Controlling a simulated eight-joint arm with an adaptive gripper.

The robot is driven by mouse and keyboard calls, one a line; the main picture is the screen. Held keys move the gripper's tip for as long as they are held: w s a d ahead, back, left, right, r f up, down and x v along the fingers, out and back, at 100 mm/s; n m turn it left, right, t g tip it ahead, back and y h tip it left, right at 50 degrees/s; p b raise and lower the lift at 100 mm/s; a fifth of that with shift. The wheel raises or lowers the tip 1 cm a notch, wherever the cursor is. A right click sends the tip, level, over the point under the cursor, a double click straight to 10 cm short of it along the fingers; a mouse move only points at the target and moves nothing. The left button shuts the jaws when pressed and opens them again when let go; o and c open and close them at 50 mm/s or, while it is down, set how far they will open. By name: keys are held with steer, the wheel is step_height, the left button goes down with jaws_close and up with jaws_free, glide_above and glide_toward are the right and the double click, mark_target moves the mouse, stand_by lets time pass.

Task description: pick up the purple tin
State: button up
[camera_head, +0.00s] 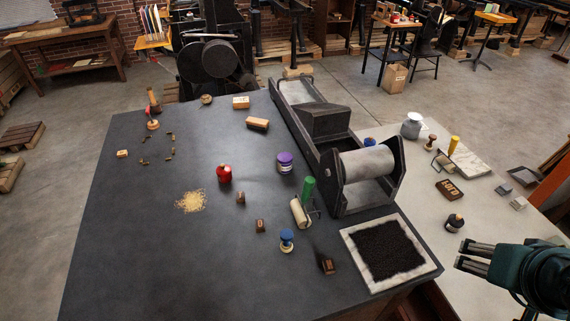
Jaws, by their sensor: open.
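The purple tin (285,162) stands upright on the dark table, left of the black press. It has a purple lid and a pale label band around its side. My gripper (460,256) is at the lower right of the view, over the pale side table, with its fingers pointing left. It is open and holds nothing. It is well apart from the tin, to the right and nearer the camera.
The press (350,165) with its pale roller stands close right of the tin. A red pot (224,173), green-handled roller (308,188), blue-topped stamp (287,240) and black ink slab (388,250) lie around. The table's left front (130,250) is clear.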

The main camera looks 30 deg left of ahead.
steer(key=w+a+r+n+g+p, duration=0.2)
steer(key=w+a+r+n, duration=0.1)
steer(key=w+a+r, duration=0.65)
steer(key=w+a+r+n+g+y+p, duration=0.1)
steer(key=w+a+r+n, duration=0.2)
steer(key=w+a+r, duration=0.35)
steer(key=n+g+h+p, duration=0.1)
steer(key=n+g+p, duration=0.35)
steer(key=n, duration=0.45)
glide_above(285, 156)
step_height(285, 156, down, 13)
step_height(285, 156, down, 18)
steer(key=shift+s+r, duration=0.15)
steer(key=shift+r, duration=0.1)
steer(key=shift+f, duration=0.3)
steer(key=shift+f, duration=0.15)
